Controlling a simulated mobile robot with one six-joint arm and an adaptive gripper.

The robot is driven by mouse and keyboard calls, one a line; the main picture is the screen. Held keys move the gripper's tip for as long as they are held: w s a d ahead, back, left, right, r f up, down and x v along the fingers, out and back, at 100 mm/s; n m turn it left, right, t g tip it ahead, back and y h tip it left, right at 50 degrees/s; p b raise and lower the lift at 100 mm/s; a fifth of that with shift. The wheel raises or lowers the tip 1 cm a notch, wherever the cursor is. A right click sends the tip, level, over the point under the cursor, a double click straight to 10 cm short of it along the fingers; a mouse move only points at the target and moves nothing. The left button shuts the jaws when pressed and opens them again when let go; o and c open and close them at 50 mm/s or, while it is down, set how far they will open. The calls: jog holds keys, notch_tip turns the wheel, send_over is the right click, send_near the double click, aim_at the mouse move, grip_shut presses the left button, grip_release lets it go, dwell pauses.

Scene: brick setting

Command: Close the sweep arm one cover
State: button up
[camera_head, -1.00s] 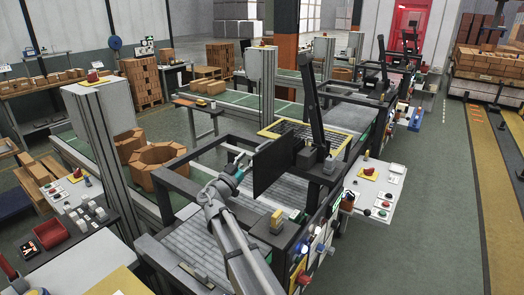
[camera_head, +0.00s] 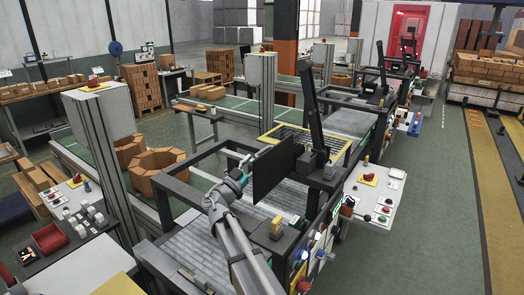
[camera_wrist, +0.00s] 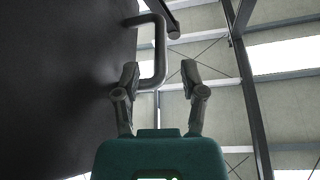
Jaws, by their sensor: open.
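A flat black panel, which looks like the sweep arm one cover (camera_head: 273,172), stands steeply upright over the near machine frame. In the wrist view the cover (camera_wrist: 60,85) fills the left side. A grey bent-bar handle (camera_wrist: 160,50) sticks out from its face. My gripper (camera_head: 248,162) is at the left side of the cover in the head view. In the wrist view my gripper (camera_wrist: 160,75) is open, with the handle's bar appearing between its two fingers. I cannot tell whether either finger touches the bar. The head view hides most of the handle and fingertips.
The machine's dark frame (camera_head: 178,180) surrounds a grey slatted bed below my arm. A tall dark post (camera_head: 310,100) rises just behind the cover. A control shelf (camera_head: 375,195) with buttons is at the right. Open green floor lies further right.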

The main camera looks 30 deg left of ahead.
aim_at(263, 151)
jog(key=shift+p+x, duration=0.9)
jog(key=shift+x, duration=1.95)
